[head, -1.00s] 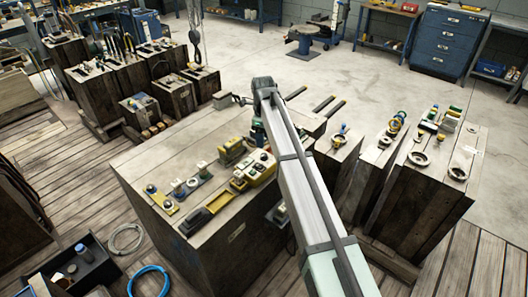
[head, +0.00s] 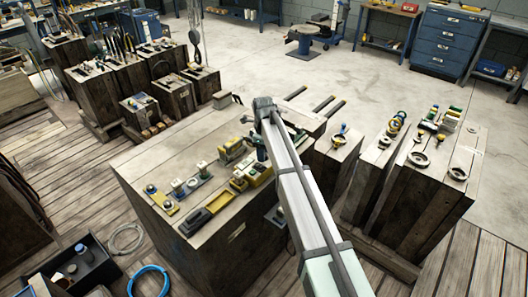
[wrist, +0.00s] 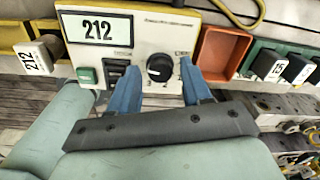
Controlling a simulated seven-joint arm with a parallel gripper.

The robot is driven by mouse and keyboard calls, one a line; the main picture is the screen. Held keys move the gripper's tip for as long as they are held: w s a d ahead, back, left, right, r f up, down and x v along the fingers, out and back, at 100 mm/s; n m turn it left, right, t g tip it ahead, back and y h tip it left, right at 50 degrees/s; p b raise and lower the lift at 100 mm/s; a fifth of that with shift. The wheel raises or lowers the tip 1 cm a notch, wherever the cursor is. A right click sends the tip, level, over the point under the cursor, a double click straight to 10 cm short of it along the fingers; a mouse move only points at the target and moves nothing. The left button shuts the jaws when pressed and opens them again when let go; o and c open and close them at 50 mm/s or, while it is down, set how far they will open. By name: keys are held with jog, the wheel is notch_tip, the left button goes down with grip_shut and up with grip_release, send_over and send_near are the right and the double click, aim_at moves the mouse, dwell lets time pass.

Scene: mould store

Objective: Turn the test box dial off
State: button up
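The test box (wrist: 130,45), a cream and yellow case with a "212" label, fills the upper middle of the wrist view. Its round black dial (wrist: 159,67) has a pale mark on top and small printing around it; its exact setting is too small to read. My gripper (wrist: 160,84) is open, with its two blue fingers apart, one to each side of the dial in the picture. I cannot tell whether they touch it. In the head view, a yellow box (head: 258,174) beside my arm appears to be the test box; its dial and my fingers are not visible there.
A green button (wrist: 87,75) and black switches (wrist: 116,72) are left of the dial. An orange open bin (wrist: 222,52) stands right of the box. A yellow cable runs above. Other small devices crowd the wooden block top (head: 150,153).

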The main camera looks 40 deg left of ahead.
grip_shut()
